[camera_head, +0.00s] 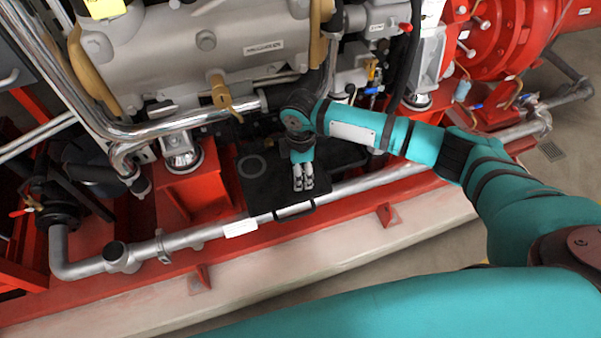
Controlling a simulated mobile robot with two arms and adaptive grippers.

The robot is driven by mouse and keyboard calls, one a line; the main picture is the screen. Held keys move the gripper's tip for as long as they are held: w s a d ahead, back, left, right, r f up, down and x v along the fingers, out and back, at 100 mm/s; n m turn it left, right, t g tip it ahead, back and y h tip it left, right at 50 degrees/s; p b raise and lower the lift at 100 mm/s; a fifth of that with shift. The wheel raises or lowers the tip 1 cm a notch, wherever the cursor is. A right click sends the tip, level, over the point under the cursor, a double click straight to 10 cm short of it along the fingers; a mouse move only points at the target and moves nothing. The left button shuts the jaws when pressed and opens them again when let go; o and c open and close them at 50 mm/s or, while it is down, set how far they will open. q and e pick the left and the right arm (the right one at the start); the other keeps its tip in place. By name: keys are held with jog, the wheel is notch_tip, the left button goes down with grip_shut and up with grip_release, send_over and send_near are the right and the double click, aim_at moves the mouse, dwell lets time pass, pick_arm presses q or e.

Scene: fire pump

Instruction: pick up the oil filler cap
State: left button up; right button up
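I cannot tell for certain which part is the oil filler cap. A round grey cap-like fitting (206,40) sits on the grey engine block (160,60). A dark round ring (252,167) shows on the black tray (262,195) in front of the engine. My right gripper (304,186) points down over the right part of this tray, right of the ring. Its two silver fingers are close together, and nothing clear shows between them. I cannot tell whether they meet. My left gripper is not in view.
A tan handle-like part (220,92) hangs from the engine front. A silver pipe (190,238) runs along the red frame in front of the tray. Red mounts (193,188) stand left of the tray. Red pump housing (505,38) is at the upper right.

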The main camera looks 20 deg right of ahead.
jog(key=c, duration=0.7)
jog(key=shift+r, duration=0.2)
